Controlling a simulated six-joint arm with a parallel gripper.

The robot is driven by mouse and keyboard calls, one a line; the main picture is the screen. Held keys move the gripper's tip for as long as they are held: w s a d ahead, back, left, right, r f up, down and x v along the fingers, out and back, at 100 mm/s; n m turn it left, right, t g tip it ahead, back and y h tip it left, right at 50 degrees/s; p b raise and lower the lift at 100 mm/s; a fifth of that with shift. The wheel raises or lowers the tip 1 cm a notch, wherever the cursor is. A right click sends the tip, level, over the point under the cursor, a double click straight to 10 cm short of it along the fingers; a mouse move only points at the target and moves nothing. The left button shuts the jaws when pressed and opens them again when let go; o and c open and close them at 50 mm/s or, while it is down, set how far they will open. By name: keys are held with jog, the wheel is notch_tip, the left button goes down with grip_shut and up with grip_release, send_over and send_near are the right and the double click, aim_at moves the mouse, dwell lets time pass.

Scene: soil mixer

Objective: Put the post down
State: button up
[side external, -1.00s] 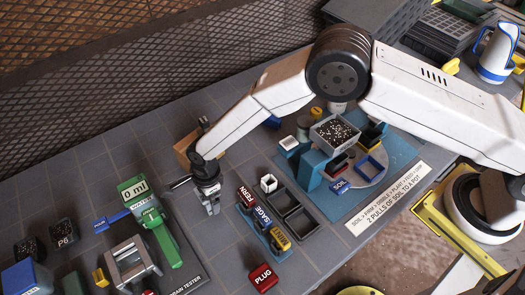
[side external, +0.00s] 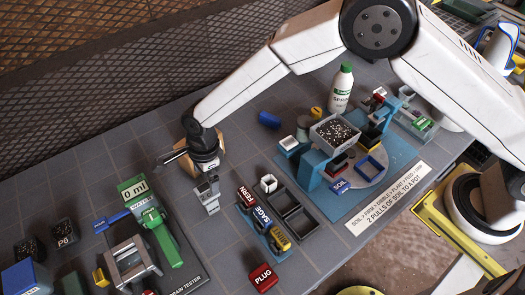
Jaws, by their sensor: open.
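My gripper (side external: 206,180) points down over the grey tiles, left of the red FERN block. A small grey upright piece (side external: 210,204), which looks like the post, stands on the tiles directly below the jaws. The jaws are open at its top. The two are close in colour and small, so I cannot tell whether the fingers still touch it. It looks upright.
The FERN block (side external: 246,198) and black seedling trays (side external: 291,213) lie close to the right. A drain tester (side external: 160,240) with a green clamp is at lower left. A brown block (side external: 183,167) is behind my gripper. A soil-filled hopper (side external: 335,131) stands further right.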

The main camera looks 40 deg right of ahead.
jog(key=shift+d+r, duration=0.15)
jog(key=shift+r, duration=0.7)
jog(key=shift+d+r, duration=0.1)
jog(key=shift+r, duration=0.75)
